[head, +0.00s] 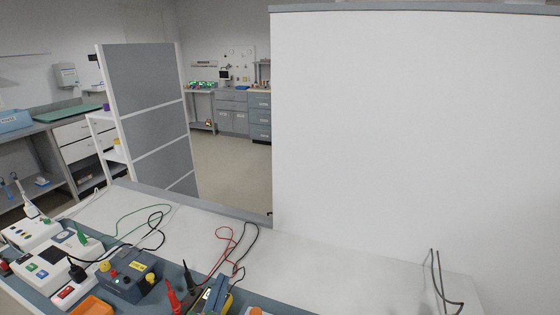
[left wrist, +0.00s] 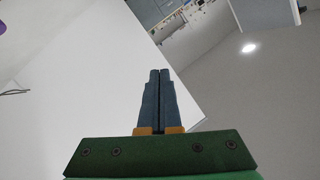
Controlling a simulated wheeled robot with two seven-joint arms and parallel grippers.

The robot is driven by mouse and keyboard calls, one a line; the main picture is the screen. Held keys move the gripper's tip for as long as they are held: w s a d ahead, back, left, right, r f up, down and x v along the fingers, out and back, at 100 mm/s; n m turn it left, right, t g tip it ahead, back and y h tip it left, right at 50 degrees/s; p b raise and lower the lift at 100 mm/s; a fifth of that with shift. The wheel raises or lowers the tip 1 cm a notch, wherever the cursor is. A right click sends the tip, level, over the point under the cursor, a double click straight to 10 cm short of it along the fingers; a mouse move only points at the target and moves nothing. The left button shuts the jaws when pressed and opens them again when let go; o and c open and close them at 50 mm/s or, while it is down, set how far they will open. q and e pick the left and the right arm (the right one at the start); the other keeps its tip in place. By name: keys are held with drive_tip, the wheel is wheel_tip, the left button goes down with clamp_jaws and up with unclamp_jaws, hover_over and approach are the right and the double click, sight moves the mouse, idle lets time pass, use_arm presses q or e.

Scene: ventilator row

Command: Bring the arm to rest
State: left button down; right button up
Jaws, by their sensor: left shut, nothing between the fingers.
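My left gripper (left wrist: 160,74) shows in the left wrist view, its two dark blue-grey fingers pressed together with nothing between them. Its green mounting plate (left wrist: 160,154) with dark screws fills the bottom of that view. A plain white panel lies behind the fingers, and the fingers look clear of it. No arm or gripper can be made out in the head view. My right gripper is not seen in either view.
A large white panel (head: 410,130) stands at right. A grey partition (head: 150,110) stands left. Open floor (head: 235,170) shows between them.

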use_arm(q)
drive_tip(key=s+a+f+n+g+y, duration=0.1)
drive_tip(key=s+a+f+n+g, duration=0.15)
drive_tip(key=f, duration=0.25)
drive_tip(key=s+a+f+n+g+y, duration=0.1)
drive_tip(key=s+a+f+g, duration=0.15)
drive_tip(key=s+f, duration=0.2)
drive_tip(key=s+f+n+g+h, duration=0.1)
drive_tip(key=s+f+g, duration=0.3)
drive_tip(key=s, duration=0.3)
drive_tip(key=s+f+g, duration=0.4)
drive_tip(key=s, duration=0.4)
wheel_tip(320, 180, down, 16)
drive_tip(key=r+g, duration=0.1)
drive_tip(key=s+a+f+g, duration=0.1)
drive_tip(key=s+f, duration=1.1)
drive_tip(key=s, duration=0.1)
drive_tip(key=shift+s+a+g, duration=0.25)
drive_tip(key=shift+a+g, duration=0.15)
drive_tip(key=c, duration=1.6)
unclamp_jaws()
drive_tip(key=shift+f, duration=0.1)
